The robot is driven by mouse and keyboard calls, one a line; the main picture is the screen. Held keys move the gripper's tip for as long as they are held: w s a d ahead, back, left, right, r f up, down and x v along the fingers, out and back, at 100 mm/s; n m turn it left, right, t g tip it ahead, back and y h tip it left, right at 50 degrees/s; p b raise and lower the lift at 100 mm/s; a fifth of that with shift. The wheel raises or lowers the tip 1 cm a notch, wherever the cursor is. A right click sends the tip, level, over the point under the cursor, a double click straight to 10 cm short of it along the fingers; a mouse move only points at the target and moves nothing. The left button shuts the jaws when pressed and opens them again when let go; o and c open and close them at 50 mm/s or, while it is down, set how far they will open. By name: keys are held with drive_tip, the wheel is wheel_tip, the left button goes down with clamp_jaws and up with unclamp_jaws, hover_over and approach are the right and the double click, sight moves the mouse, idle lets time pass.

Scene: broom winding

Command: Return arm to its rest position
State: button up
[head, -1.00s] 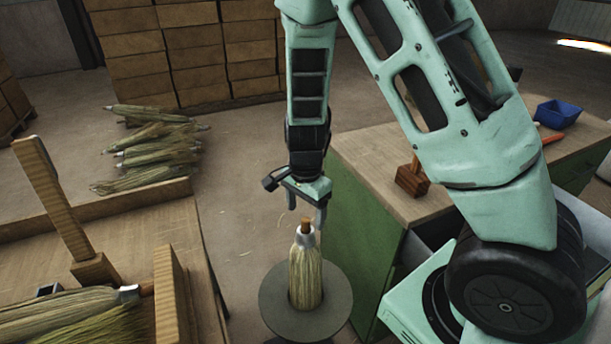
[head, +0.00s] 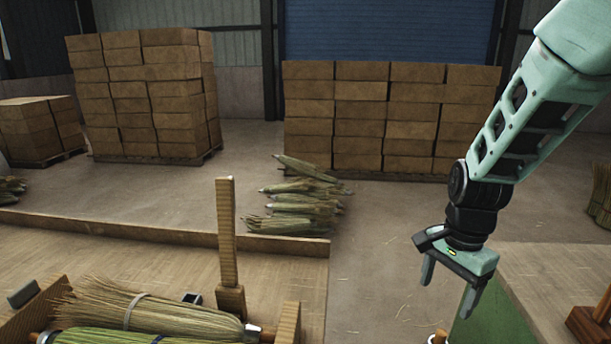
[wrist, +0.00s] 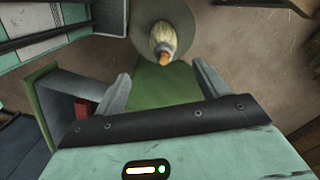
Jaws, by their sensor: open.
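My gripper (head: 447,290) hangs at the right of the head view, fingers pointing down, open with nothing between them. In the wrist view my gripper (wrist: 165,85) shows its two fingers spread apart. A straw broom head (wrist: 165,38) stands upright on a round grey plate (wrist: 140,15) beyond the fingertips, apart from them. In the head view only the tip of its handle stub (head: 439,335) shows at the bottom edge, below the gripper; the rest is out of frame.
A green-sided workbench (head: 560,270) stands right of my gripper, with a wooden block (head: 590,325) on it. A wooden table (head: 120,245) at left has an upright post (head: 227,240) and straw bundles (head: 140,310). More bundles (head: 300,200) lie on the floor before stacked boxes (head: 390,120).

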drive_tip(key=s+a+r+n, duration=0.3)
drive_tip(key=s+a+n, duration=0.4)
drive_tip(key=s+n, duration=0.2)
drive_tip(key=s+a+r+n, duration=0.3)
drive_tip(key=s+a+n, duration=0.5)
drive_tip(key=s+n, duration=0.2)
drive_tip(key=shift+s+n, duration=0.2)
drive_tip(key=shift+n, duration=1)
drive_tip(key=shift+a, duration=0.1)
